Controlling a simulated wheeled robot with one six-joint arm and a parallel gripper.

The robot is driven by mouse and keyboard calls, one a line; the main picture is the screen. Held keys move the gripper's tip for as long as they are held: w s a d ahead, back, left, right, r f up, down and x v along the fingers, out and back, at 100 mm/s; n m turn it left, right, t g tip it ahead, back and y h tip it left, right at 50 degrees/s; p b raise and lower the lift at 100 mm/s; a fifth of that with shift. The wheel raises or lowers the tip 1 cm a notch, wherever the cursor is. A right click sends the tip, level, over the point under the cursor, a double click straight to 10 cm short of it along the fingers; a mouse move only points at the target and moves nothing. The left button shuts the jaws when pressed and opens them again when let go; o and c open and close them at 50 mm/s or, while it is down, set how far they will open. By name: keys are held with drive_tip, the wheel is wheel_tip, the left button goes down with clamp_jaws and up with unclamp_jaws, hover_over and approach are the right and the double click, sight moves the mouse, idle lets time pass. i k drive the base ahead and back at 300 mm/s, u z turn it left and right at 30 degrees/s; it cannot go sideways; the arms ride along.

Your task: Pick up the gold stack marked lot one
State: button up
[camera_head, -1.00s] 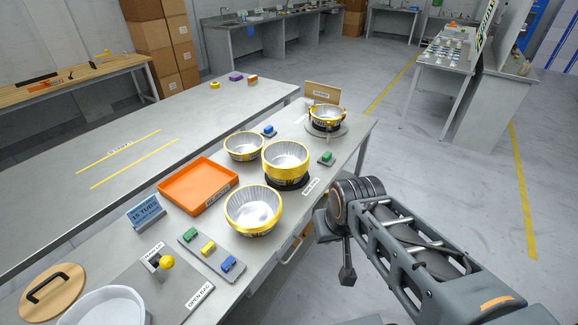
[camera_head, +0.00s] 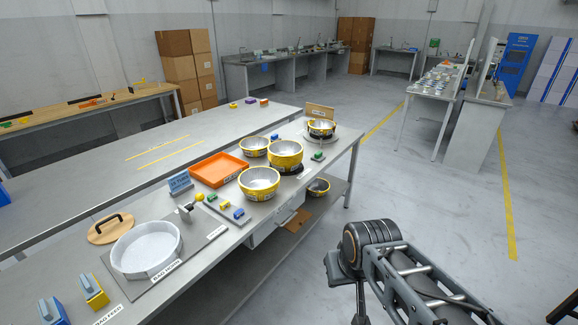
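Another gold bowl (camera_head: 321,128) sits on a round stand at the far end, by a brown card. The lot markings are too small to read. My gripper (camera_head: 358,305) hangs at the lower right, off the table and apart from the bowls; its fingers are not clear.
An orange tray (camera_head: 218,170) lies left of the bowls, with small coloured blocks (camera_head: 225,205) in front. A white round pan (camera_head: 146,250) and a wooden lid (camera_head: 110,229) are nearer. A second long table (camera_head: 110,165) stands behind. The floor at right (camera_head: 440,210) is clear.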

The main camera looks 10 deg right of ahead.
sight(284, 157)
drive_tip(key=z, duration=0.6)
drive_tip(key=i, duration=1.4)
drive_tip(key=u, duration=1.1)
drive_tip(key=i, duration=0.95)
drive_tip(key=u, duration=0.2)
